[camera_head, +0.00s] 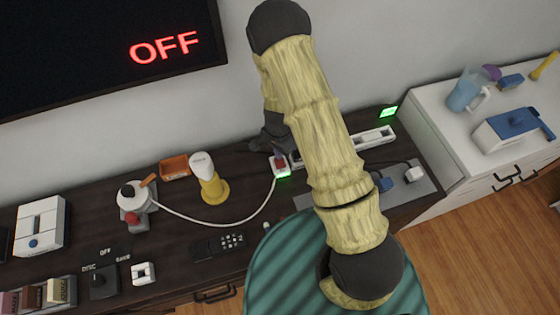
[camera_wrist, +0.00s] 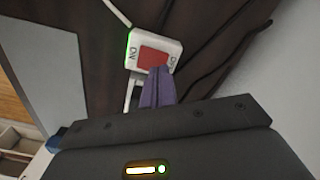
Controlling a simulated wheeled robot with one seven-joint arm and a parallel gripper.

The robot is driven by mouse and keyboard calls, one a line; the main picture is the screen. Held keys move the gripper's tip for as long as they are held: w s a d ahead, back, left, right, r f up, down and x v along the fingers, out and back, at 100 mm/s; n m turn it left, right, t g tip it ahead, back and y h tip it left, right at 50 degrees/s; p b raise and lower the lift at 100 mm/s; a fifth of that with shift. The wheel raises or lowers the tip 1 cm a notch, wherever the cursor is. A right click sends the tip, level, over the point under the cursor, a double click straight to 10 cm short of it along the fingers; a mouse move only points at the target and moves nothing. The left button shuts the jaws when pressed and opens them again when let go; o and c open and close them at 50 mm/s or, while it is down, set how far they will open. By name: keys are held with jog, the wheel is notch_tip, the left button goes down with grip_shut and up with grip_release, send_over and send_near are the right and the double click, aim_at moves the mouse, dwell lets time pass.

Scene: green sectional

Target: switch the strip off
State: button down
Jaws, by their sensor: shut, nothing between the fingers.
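The strip is a white bar (camera_head: 375,138) along the back of the dark counter, partly hidden behind my arm. Its switch end (camera_head: 282,171) shows a green glow on its front edge. In the wrist view the white switch block (camera_wrist: 172,43) has a red rocker (camera_wrist: 152,58), with "ON" lettered at the left and "OFF" at the right, partly covered. Green light edges the ON side. My gripper (camera_wrist: 158,72) has its purple fingers shut and empty, with the tips over the rocker's lower edge toward the OFF side. I cannot tell whether they touch it. The gripper is also in the head view (camera_head: 279,157).
A white cord (camera_head: 215,226) runs left from the switch end. A yellow-and-white bottle (camera_head: 208,180) and an orange box (camera_head: 174,167) stand left of it. A black remote (camera_head: 218,245) lies in front. A small green-lit display (camera_head: 388,112) is at the back right. The wall screen (camera_head: 165,48) reads "OFF".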

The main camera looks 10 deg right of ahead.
jog(key=shift+f+b, duration=0.7)
jog(key=shift+f, duration=0.25)
dwell(0.7)
jog(key=shift+r, duration=0.1)
jog(key=shift+r+p, duration=2.95)
jog(key=shift+r, duration=0.55)
jog(key=s+d+r+n+t, duration=0.1)
jog(key=d+r+n, duration=0.1)
jog(key=r, duration=0.6)
jog(key=s+d+r+n, duration=0.2)
jog(key=r, duration=0.5)
jog(key=s+d+r+n+t, duration=0.1)
jog(key=s+d+r+n, duration=0.4)
jog(key=s+r, duration=0.4)
notch_tip(320, 180, up, 2)
jog(key=shift+s+d+r+n+t, duration=0.1)
jog(key=shift+s+d+n+t, duration=0.1)
jog(key=shift+d+n+t, duration=0.15)
